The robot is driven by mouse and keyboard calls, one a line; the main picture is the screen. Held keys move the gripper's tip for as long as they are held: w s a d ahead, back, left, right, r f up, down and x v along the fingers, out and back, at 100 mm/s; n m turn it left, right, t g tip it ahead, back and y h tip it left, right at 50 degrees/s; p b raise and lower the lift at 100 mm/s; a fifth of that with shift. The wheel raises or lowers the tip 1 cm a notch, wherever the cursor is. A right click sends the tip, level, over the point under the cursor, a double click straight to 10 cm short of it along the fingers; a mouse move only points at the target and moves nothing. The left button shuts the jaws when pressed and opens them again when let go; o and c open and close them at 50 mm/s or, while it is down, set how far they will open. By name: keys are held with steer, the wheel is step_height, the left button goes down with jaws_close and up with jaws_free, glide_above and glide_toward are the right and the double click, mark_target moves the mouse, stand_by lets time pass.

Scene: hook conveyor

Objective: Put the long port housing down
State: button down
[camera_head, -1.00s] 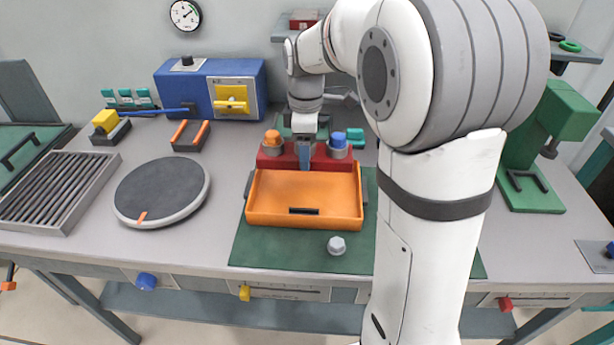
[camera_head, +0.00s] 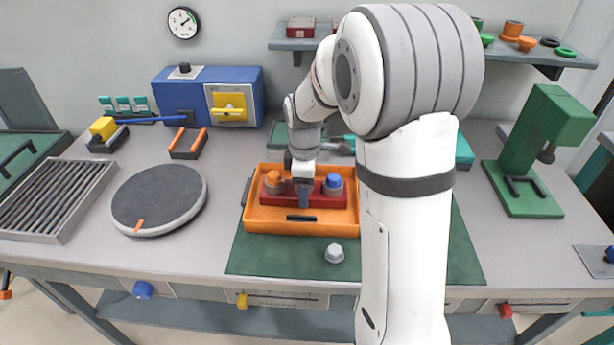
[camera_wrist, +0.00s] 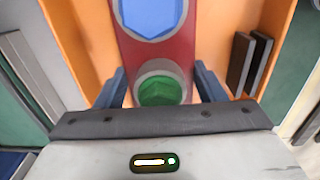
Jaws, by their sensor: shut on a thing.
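The long port housing is a red block (camera_head: 320,199) with round grey ports. An orange cap (camera_head: 273,178) and a blue cap (camera_head: 333,181) show on it in the head view. My gripper (camera_head: 304,200) points down at its middle and is shut on it. In the wrist view the fingers (camera_wrist: 161,90) are on either side of the green-capped port (camera_wrist: 160,90). The housing lies lengthwise within the outline of the orange tray (camera_head: 262,222). I cannot tell whether it touches the tray floor.
The tray stands on a green mat (camera_head: 250,262), with a grey hex nut (camera_head: 334,253) in front. A round turntable (camera_head: 158,196) and a ribbed rack (camera_head: 48,200) are to the left. A green press (camera_head: 540,150) stands at right. Bare bench lies between turntable and tray.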

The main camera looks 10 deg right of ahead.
stand_by(0.3)
steer(key=shift+c, duration=1.6)
jaws_free()
steer(key=shift+s+f, duration=0.1)
step_height(320, 180, up, 12)
steer(key=s+f+m+t, duration=0.2)
steer(key=s+m, duration=1.2)
steer(key=s, duration=0.7)
steer(key=shift+d+f+t, duration=0.3)
steer(key=shift+d+f, duration=0.05)
steer(key=shift+f, duration=0.1)
steer(key=shift+r+p, duration=0.15)
steer(key=shift+p, duration=0.15)
